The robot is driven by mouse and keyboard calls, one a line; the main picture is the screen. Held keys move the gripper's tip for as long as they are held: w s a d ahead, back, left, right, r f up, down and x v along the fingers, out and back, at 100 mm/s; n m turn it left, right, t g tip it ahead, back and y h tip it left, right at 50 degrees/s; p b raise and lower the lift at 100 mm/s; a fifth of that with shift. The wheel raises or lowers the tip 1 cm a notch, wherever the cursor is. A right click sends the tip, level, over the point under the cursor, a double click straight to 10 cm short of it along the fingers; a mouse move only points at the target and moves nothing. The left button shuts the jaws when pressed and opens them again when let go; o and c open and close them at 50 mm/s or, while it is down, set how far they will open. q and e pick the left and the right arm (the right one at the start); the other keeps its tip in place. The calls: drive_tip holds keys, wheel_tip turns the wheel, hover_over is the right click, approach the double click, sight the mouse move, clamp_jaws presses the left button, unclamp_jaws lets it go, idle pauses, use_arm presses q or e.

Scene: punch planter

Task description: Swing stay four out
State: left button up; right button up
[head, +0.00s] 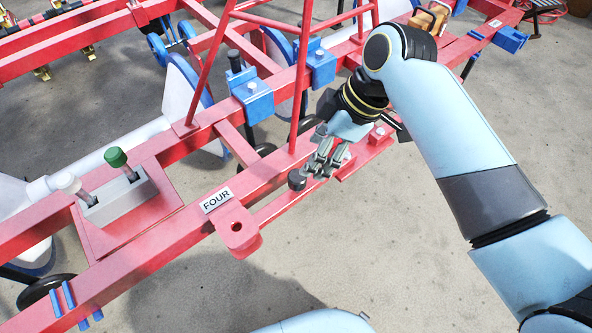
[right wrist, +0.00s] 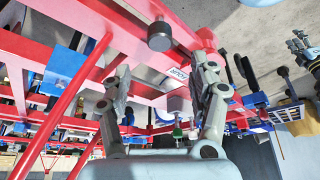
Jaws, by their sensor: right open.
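The white label FOUR (head: 216,200) is on the red beam, and it shows upside down in the right wrist view (right wrist: 180,73). Below it a red lug (head: 237,228) with a round hole juts out. A thin red bar (head: 275,208), seemingly stay four, runs beside the beam from the lug. A dark round knob (head: 297,180) is on this bar and shows in the right wrist view (right wrist: 160,37). My right gripper (head: 320,168) is open and empty, close beside the knob. Whether it touches is unclear. What seems my left gripper (right wrist: 304,48) is partly cut off.
A green-topped lever (head: 116,158) and a white-topped lever (head: 70,184) stand on a grey block on the frame. Blue clamps (head: 254,98) and slanted red posts (head: 302,75) rise behind my right gripper. Concrete floor in front of the beam is clear.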

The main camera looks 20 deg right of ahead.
sight(298, 176)
drive_tip(key=b+x, duration=0.1)
drive_tip(key=x, duration=0.3)
drive_tip(key=b+x, duration=0.1)
drive_tip(key=x, duration=0.4)
drive_tip(key=shift+f, duration=0.3)
use_arm(q)
wheel_tip(298, 176, down, 3)
drive_tip(key=shift+w+d+r, duration=0.15)
use_arm(e)
drive_tip(key=c, duration=0.3)
use_arm(q)
drive_tip(key=shift+s, duration=0.3)
use_arm(e)
clamp_jaws()
